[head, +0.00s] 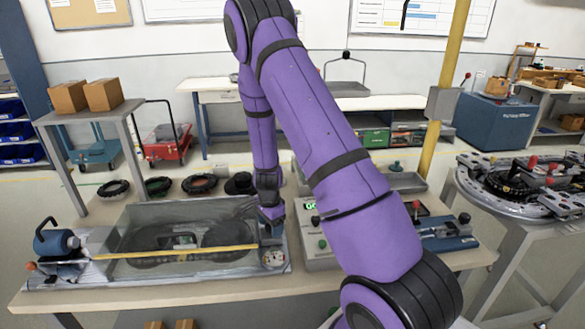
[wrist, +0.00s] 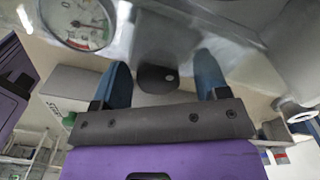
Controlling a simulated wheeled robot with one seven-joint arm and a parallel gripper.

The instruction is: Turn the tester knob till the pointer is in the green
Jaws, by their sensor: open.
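A round black knob (wrist: 157,78) shows in the wrist view between the two blue fingers of my gripper (wrist: 162,66). The fingers are open, with a gap on each side of the knob. A round white dial (wrist: 90,22) sits to the upper left there; its pointer is small, and I cannot tell surely whether it is in the green. In the head view the dial (head: 273,258) lies at the right end of the clear-covered tester (head: 130,262). My gripper (head: 271,222) is just behind the dial, and it hides the knob there.
A grey box with a lit green display (head: 311,205) stands just right of my gripper. Several dark rings (head: 200,184) lie behind the tester. A blue clamp device (head: 445,232) is on the bench at right. A yellow post (head: 447,80) rises behind.

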